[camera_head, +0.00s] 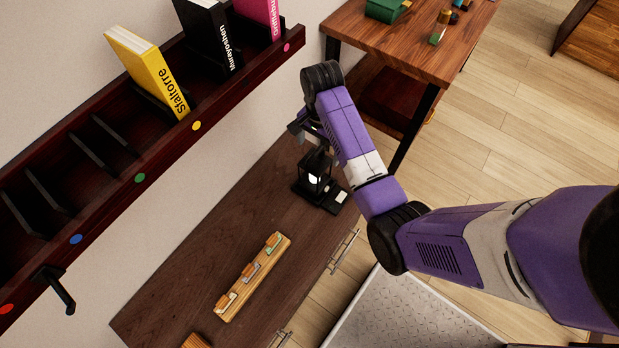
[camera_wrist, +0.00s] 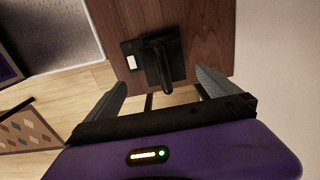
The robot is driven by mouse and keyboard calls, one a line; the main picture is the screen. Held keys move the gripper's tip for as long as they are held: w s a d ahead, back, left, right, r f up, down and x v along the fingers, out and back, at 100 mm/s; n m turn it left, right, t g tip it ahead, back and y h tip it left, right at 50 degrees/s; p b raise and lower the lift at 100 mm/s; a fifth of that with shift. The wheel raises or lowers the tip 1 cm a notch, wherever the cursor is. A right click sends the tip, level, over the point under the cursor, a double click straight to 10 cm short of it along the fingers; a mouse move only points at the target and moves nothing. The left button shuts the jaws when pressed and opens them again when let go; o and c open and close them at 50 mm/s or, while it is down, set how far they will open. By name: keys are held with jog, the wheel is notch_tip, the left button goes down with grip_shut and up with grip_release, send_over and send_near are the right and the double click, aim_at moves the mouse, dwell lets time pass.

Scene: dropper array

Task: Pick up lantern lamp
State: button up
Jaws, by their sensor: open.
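The lantern lamp (camera_head: 317,170) is black with a pale glowing pane. It stands on a flat black base at the far end of the dark wooden cabinet top. In the wrist view, the lamp (camera_wrist: 157,62) shows beyond my fingers, roughly centred between them, with the base and a small white patch beside it. My gripper (camera_wrist: 163,88) is open and empty, its two grey fingers spread apart. In the head view, my gripper (camera_head: 305,132) is close above the lamp and partly hidden by my purple arm. I cannot tell whether a finger touches the lamp.
A wooden strip with several small clips (camera_head: 252,277) lies on the cabinet top (camera_head: 200,262). A dark wall rack (camera_head: 105,185) holds a yellow book (camera_head: 150,72) and others above the cabinet. A wooden table (camera_head: 410,38) with small items stands behind. Drawer handles (camera_head: 343,251) stick out in front.

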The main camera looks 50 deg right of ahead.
aim_at(315, 162)
jog(key=shift+w+f, duration=0.15)
jog(key=shift+f, duration=0.6)
jog(key=shift+w+a+f, duration=0.1)
jog(key=shift+f, duration=1.6)
jog(key=shift+w+a+f, duration=0.1)
jog(key=shift+f, duration=1.6)
jog(key=shift+r, duration=0.1)
jog(key=c, duration=2.2)
